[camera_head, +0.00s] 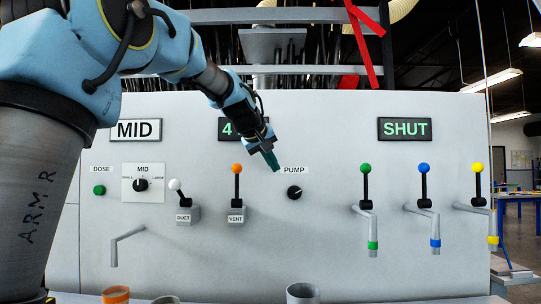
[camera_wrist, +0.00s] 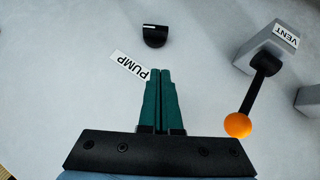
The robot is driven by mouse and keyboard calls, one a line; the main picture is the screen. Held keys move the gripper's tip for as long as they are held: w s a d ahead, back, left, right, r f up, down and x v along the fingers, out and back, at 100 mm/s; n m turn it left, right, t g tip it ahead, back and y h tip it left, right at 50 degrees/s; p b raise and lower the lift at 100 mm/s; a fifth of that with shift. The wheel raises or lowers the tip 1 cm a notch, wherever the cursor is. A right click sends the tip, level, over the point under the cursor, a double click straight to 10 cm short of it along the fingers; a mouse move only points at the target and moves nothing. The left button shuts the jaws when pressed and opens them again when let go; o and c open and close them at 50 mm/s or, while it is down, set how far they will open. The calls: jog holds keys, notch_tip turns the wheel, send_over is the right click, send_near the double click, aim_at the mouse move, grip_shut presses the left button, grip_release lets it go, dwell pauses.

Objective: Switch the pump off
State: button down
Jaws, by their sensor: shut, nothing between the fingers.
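The pump knob (camera_head: 294,192) is a small black dial with a white mark, on the grey panel below the "PUMP" label (camera_head: 294,170). In the wrist view the knob (camera_wrist: 155,37) lies just beyond my fingertips, with the label (camera_wrist: 130,68) beside them. My gripper (camera_head: 272,162) has green fingers that are closed together and empty. It is up and left of the knob in the head view, apart from it. In the wrist view the gripper (camera_wrist: 160,72) points toward the knob.
The orange-balled VENT lever (camera_head: 237,170) sticks out close left of the knob; it also shows in the wrist view (camera_wrist: 238,125). The white-balled DUCT lever (camera_head: 175,185) is further left. Green (camera_head: 366,169), blue (camera_head: 424,169) and yellow (camera_head: 477,168) tap levers stand right. Cups (camera_head: 302,292) stand below.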

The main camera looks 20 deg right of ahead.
aim_at(290, 193)
jog(key=p+x, duration=0.1)
jog(key=x, duration=0.4)
jog(key=shift+s+d+p, duration=0.1)
jog(key=shift+d+p, duration=0.1)
jog(key=shift+p, duration=0.15)
jog(key=f, duration=0.2)
jog(key=d+p, duration=0.1)
jog(key=shift+s+d+f, duration=0.1)
jog(key=shift+s+f, duration=0.25)
jog(key=shift+f, duration=0.05)
jog(key=shift+d+f, duration=0.1)
jog(key=shift+f, duration=0.15)
jog(key=shift+f, duration=0.1)
jog(key=shift+f+b, duration=0.1)
jog(key=shift+b, duration=0.3)
jog(key=shift+h, duration=0.4)
jog(key=shift+b, duration=0.3)
